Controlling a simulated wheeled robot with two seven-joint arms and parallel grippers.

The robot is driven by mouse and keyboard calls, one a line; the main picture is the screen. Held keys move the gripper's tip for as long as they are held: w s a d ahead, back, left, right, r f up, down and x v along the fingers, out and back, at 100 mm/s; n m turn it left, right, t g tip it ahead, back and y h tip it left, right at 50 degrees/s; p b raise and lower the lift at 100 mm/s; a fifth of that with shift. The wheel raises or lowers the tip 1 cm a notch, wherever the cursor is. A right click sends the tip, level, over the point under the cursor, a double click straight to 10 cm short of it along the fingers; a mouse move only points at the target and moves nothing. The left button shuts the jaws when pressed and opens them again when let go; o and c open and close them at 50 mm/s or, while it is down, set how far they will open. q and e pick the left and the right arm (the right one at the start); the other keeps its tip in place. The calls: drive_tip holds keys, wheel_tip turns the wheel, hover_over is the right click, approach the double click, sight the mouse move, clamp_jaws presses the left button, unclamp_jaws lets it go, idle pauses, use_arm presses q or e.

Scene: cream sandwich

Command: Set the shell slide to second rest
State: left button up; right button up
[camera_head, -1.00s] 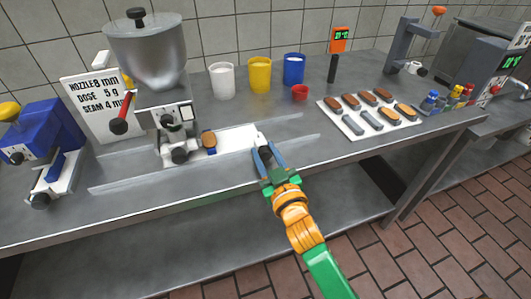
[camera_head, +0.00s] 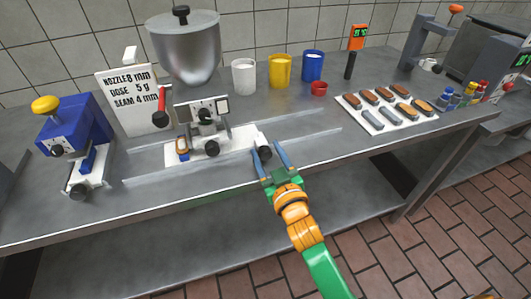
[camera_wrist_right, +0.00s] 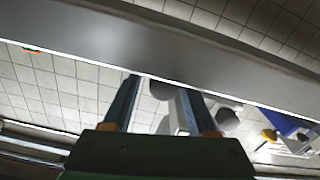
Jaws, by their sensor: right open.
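The white shell slide (camera_head: 238,138) lies on the bench and runs under the filling machine (camera_head: 203,110). My right gripper (camera_head: 268,149) is open at that knob, one finger on each side; a gap shows beside the right finger. In the right wrist view the dark knob (camera_wrist_right: 161,90) shows between the open fingers (camera_wrist_right: 158,84). I cannot tell whether they touch it. My left gripper is out of view.
White (camera_head: 244,77), yellow (camera_head: 280,72) and blue (camera_head: 312,67) cups stand behind. A tray (camera_head: 380,127) of shells is at the right. The front bench edge is clear.

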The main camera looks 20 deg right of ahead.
drive_tip(key=shift+o, duration=0.2)
drive_tip(key=shift+a, duration=0.3)
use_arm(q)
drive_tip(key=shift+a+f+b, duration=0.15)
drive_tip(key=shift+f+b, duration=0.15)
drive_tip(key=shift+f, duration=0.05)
use_arm(e)
drive_tip(key=s, duration=0.7)
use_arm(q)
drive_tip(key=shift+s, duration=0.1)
use_arm(e)
drive_tip(key=shift+s+d, duration=0.1)
